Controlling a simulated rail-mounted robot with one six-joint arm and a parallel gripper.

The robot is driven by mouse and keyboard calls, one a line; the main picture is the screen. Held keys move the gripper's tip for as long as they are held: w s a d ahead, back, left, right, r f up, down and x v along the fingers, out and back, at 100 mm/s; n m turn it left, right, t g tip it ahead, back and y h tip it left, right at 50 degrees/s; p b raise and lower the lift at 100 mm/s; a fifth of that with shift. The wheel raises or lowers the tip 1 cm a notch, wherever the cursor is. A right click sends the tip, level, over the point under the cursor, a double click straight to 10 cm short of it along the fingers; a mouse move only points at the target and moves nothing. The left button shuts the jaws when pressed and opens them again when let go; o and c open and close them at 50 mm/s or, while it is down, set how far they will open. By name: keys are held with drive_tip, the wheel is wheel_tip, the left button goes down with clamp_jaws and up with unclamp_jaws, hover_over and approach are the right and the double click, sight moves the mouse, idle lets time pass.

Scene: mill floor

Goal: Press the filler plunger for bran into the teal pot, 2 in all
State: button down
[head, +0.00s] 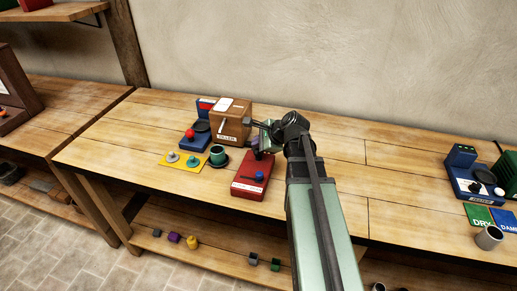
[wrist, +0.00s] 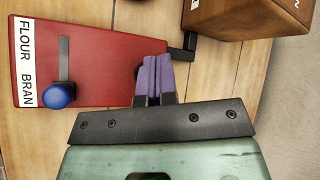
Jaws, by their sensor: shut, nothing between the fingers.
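The brown filler box (head: 231,122) stands at the back of the bench, and its corner shows in the wrist view (wrist: 220,15). The teal pot (head: 218,153) stands upright on a dark round base in front of it; its contents are too small to tell. A red selector box (head: 249,190) has a blue knob (wrist: 60,95) in a slot, at the end by the word BRAN. My gripper (wrist: 153,65) is shut and empty, its purple fingers over the red box's edge. A dark round part (wrist: 137,72) is half hidden behind them; I cannot tell what it is.
A yellow plate (head: 182,165) with grey knobbed pieces lies left of the pot. A blue device with a red ball (head: 190,134) stands behind it. A blue tester (head: 470,180), green DRY card (head: 478,217) and grey cup (head: 489,238) are at right.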

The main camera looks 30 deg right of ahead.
drive_tip(key=shift+f+b, duration=0.55)
drive_tip(key=shift+f, duration=0.05)
idle(0.3)
drive_tip(key=shift+r, duration=0.15)
drive_tip(key=shift+r+p, duration=1.25)
drive_tip(key=shift+p, duration=0.1)
wheel_tip(320, 180, up, 5)
drive_tip(key=p, duration=0.5)
